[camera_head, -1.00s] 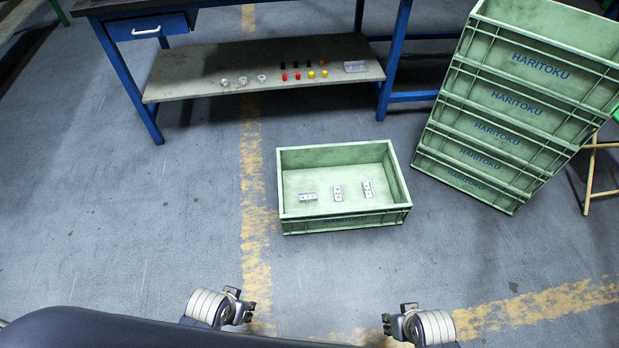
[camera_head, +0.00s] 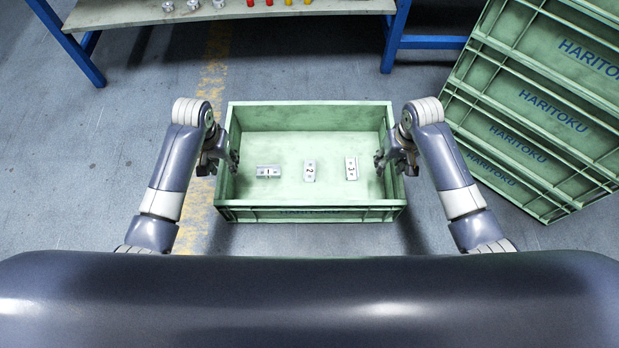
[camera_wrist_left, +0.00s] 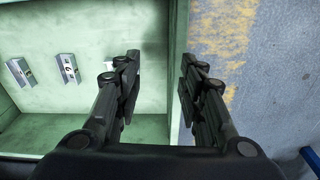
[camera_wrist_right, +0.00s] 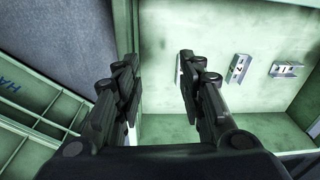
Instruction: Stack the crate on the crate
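A green open crate (camera_head: 350,214) stands on the floor in the middle of the head view. Inside it lie three small metal parts, marked 1 (camera_head: 268,171), 2 (camera_head: 310,171) and 3 (camera_head: 351,169). My left gripper (camera_head: 226,163) is at the crate's left wall, open, with the wall between its fingers in the left wrist view (camera_wrist_left: 160,85). My right gripper (camera_head: 390,163) is at the right wall, open, with that wall between its fingers in the right wrist view (camera_wrist_right: 155,85). A stack of several green HARITOKU crates (camera_head: 545,122) stands at the right; its top is out of view.
A blue-legged workbench (camera_head: 395,35) stands at the back, its grey lower shelf (camera_head: 340,6) holding small parts. A worn yellow floor line (camera_head: 213,75) runs left of the crate. The floor (camera_head: 70,180) at the left is clear.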

